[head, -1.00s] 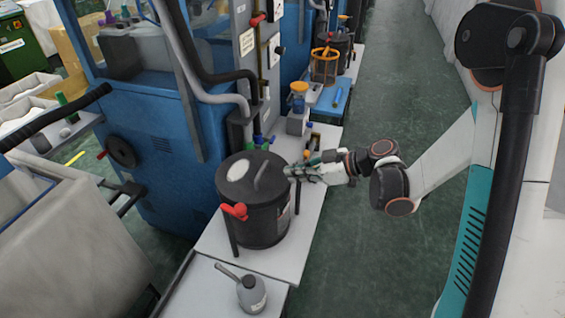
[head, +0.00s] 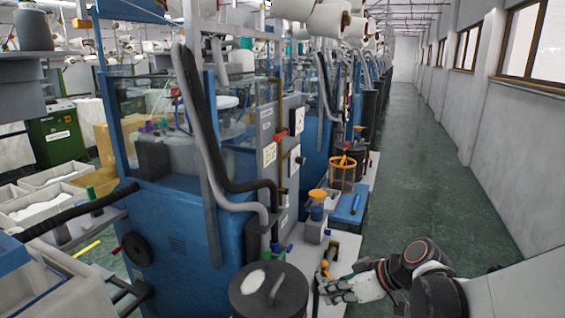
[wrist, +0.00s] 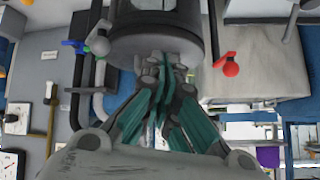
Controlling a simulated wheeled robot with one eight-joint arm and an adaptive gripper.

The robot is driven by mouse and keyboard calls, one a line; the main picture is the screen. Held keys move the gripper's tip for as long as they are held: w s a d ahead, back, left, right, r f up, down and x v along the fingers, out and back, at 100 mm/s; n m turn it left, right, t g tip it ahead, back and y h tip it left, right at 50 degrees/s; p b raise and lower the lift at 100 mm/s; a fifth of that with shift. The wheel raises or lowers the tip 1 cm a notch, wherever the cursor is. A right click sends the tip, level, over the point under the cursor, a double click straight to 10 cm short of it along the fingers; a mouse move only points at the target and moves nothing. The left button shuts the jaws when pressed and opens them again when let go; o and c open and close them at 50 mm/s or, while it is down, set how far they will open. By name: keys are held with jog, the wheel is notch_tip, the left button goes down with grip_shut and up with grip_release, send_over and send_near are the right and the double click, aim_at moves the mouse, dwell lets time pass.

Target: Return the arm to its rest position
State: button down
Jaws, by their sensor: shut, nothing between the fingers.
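My gripper (head: 326,287) is at the lower right of the head view, at the end of my arm, which reaches in from the right. It is beside the black lidded canister (head: 246,302), just right of its rim. In the wrist view, my gripper (wrist: 165,72) has its teal and grey fingers together with nothing held. The canister (wrist: 150,48) is just ahead of the fingertips there. Whether they touch it cannot be told. The lower part of the canister is cut off in the head view.
A blue knitting machine (head: 165,235) stands left of the canister. An orange wire basket (head: 342,175), a blue tray (head: 349,208) and a jar with an orange lid (head: 317,200) stand beyond my gripper. The green aisle floor (head: 405,180) on the right is clear.

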jog(key=s+d+r+m+t+h, duration=0.1)
jog(key=s+d+r+m+h, duration=0.3)
jog(key=s, duration=0.4)
jog(key=s+d+r+m+t+h, duration=0.1)
jog(key=s+d+r+m+h, duration=0.2)
jog(key=s, duration=0.6)
jog(key=shift+d+r+m+h, duration=0.4)
jog(key=shift+d+r+m, duration=0.25)
jog(key=shift+m, duration=0.45)
jog(key=shift+a, duration=0.1)
